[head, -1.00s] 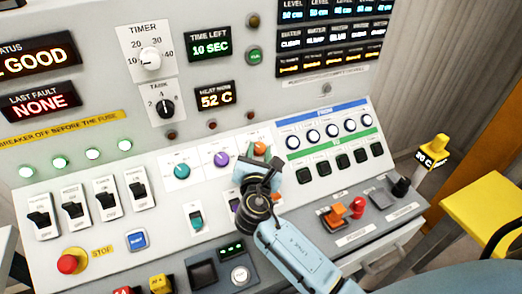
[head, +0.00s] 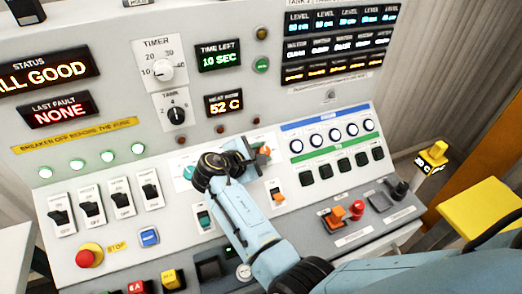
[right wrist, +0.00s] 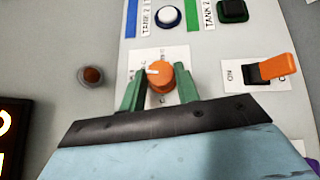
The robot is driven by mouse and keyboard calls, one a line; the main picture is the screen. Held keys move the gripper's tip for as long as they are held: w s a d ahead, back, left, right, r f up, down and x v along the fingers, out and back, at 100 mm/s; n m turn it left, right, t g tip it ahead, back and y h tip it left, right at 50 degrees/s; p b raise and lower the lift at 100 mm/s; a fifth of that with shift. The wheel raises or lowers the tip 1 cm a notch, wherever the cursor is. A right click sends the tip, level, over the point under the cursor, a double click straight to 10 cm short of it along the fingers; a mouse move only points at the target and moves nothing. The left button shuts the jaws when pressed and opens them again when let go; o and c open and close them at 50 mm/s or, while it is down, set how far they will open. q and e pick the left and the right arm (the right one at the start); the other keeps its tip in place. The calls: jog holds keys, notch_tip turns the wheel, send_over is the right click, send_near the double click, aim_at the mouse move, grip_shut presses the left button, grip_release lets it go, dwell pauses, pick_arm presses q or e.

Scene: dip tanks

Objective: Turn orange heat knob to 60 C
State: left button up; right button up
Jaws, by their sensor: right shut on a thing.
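The orange heat knob (head: 264,153) is on the sloped panel, partly covered by my right gripper in the head view. In the right wrist view the round orange knob (right wrist: 160,80), with a pale pointer mark towards the left, sits between the two green fingers of my right gripper (right wrist: 159,92). The right gripper is shut on the knob, and its arm comes up from below in the head view. The heat display (head: 224,103) reads 52 C. The dial's scale marks are mostly hidden by the fingers. My left gripper is out of view.
An orange switch (right wrist: 275,67) is close to the right of the knob in the wrist view. Blue-ringed white buttons (head: 335,134) and black buttons (head: 343,164) lie right of the knob in the head view. A red stop button (head: 86,257) is at the lower left.

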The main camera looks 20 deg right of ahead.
jog(key=shift+r+m+g, duration=0.15)
jog(key=shift+m+g, duration=0.45)
jog(key=shift+d+p, duration=0.1)
jog(key=shift+p, duration=0.2)
jog(key=o, duration=1)
notch_tip(320, 180, up, 10)
jog(key=p, duration=1.1)
